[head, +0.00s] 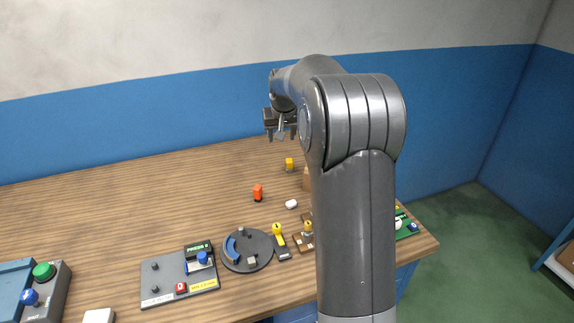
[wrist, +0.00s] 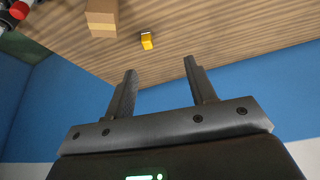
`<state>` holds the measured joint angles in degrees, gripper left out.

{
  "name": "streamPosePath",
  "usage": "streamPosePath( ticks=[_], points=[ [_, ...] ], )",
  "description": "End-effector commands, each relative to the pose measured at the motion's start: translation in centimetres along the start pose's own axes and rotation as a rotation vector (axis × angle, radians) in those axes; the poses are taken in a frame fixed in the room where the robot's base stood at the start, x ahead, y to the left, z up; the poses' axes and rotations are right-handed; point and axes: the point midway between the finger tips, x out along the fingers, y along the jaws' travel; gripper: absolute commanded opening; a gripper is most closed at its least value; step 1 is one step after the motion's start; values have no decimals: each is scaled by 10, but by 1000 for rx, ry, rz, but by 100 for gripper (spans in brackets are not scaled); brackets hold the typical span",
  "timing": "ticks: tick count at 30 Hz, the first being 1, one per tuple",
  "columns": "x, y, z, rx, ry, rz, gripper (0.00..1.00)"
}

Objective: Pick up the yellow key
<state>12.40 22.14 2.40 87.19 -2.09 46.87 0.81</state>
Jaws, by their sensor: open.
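A small yellow piece with a dark part (head: 289,163) stands on the wooden table toward the back; it also shows in the wrist view (wrist: 147,42), beyond the fingertips and roughly between their lines. A second yellow-headed piece (head: 277,229) is on a dark base near the front. I cannot tell for sure from their shapes which is the yellow key. My gripper (head: 281,136) is open and empty, raised above the back of the table. It shows in the wrist view (wrist: 161,73) with nothing between its fingers.
A tan block (wrist: 101,17) is close to the back yellow piece, mostly hidden by my arm in the head view. An orange piece (head: 257,192), a white piece (head: 291,204), a round dark dial (head: 247,250) and a grey panel (head: 180,277) lie nearer. The table's left back is clear.

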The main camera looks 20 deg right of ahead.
Motion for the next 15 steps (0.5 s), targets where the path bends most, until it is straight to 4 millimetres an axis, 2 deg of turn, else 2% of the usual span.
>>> streamPosePath(
  ticks=[1, 3, 9, 12, 15],
  points=[
    [21, 7, -9, 10, -8, 2, 51],
    [46, 14, -21, 20, -12, 4, 51],
    [109, 36, -42, 48, -21, 10, 51],
    [130, 43, -48, 57, -23, 11, 51],
    [141, 47, -51, 63, -24, 13, 51]
  ],
)
